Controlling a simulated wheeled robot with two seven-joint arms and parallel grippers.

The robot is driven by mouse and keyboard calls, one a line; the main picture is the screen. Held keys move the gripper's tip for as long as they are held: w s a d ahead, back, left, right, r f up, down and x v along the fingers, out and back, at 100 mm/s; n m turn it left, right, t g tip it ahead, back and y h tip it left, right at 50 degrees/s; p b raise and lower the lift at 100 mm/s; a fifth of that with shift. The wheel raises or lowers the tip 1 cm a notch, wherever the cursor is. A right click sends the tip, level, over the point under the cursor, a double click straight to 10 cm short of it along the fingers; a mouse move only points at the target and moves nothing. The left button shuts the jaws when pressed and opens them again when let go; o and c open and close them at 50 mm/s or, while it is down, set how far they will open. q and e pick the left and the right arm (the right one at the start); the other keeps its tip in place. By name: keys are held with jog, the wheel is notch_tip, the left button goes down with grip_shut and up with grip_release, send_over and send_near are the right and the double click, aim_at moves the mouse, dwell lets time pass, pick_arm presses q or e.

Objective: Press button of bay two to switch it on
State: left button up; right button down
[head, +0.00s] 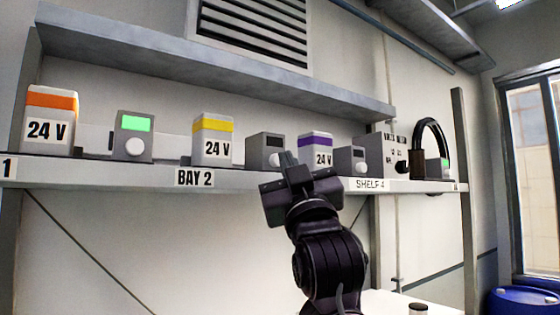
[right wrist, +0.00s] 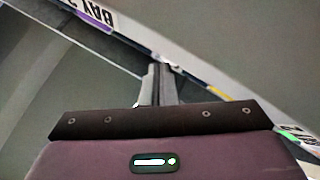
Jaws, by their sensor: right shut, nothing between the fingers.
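The BAY 2 label (head: 194,177) is on the shelf edge below a yellow-banded 24 V box (head: 212,143). Just right of that box stands a grey unit (head: 263,146) with a dark screen and a round white button (head: 276,160). My right gripper (head: 289,160) is shut and empty, its fingertips pointing up. In the head view they overlap the right edge of this unit, close to the button; I cannot tell whether they touch anything. The shut fingers also show in the right wrist view (right wrist: 161,82). My left gripper is out of view.
Left, a grey unit (head: 133,137) has a lit green screen, beside an orange-banded box (head: 49,121). An upper shelf (head: 200,70) overhangs.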

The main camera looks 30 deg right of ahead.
jog(key=shift+w, duration=0.55)
dwell(0.8)
jog(key=shift+s, duration=0.1)
jog(key=shift+s+f, duration=0.1)
jog(key=shift+s, duration=0.6)
jog(key=s+b, duration=0.1)
jog(key=s, duration=0.5)
jog(key=shift+d, duration=0.25)
dwell(0.5)
